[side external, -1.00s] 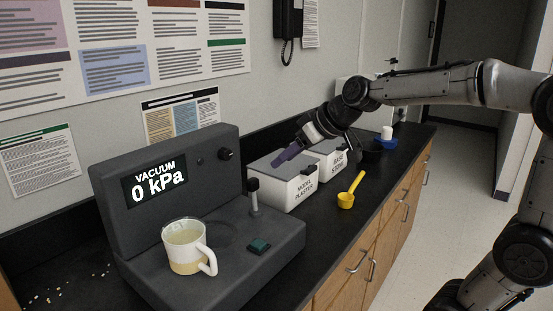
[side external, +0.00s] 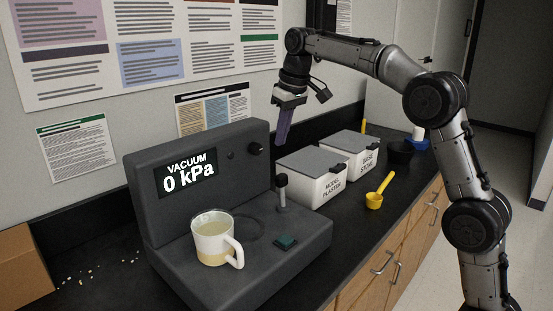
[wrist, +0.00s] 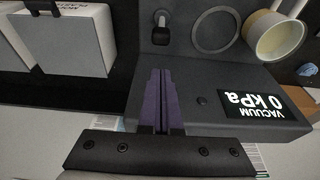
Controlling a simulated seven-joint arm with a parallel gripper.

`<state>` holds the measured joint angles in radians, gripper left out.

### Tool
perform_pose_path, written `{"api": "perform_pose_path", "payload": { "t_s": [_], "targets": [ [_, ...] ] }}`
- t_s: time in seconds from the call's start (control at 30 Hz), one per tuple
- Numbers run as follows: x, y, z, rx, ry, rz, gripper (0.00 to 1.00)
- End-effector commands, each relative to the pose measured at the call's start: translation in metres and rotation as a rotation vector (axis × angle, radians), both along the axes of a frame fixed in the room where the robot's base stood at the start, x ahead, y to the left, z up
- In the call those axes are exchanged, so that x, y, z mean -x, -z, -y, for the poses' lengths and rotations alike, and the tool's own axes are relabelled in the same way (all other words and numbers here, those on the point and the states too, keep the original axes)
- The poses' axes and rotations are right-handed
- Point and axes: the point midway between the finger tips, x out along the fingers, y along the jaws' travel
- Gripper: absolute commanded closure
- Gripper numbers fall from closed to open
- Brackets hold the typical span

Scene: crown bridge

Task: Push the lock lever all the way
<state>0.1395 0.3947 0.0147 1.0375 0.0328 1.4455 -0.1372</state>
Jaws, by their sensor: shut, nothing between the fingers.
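In the wrist view the lever (wrist: 161,32) lies just beyond the fingertips, seen from above. My gripper (side external: 281,142) points down above the lever, near the machine's raised back panel, and is apart from the lever. Its purple fingers (wrist: 160,72) are shut together with nothing between them. The display (side external: 188,175) reads "VACUUM 0 kPa".
A white mug (side external: 212,243) of pale liquid stands on the machine beside an empty ring. A green button (side external: 285,242) is at the front. The model plaster box (side external: 318,188), base stone box (side external: 360,160) and yellow scoop (side external: 374,200) stand to the right.

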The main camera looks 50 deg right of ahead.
Motion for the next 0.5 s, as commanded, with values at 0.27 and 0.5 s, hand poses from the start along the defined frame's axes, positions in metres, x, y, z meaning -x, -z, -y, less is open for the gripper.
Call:
{"api": "perform_pose_path", "payload": {
  "t_s": [0.27,0.5],
  "targets": [
    [-0.009,0.038,-0.001,-0.001,-0.002,-0.005,1.00],
    [-0.018,0.076,-0.001,-0.001,-0.002,-0.003,1.00]
  ]
}}
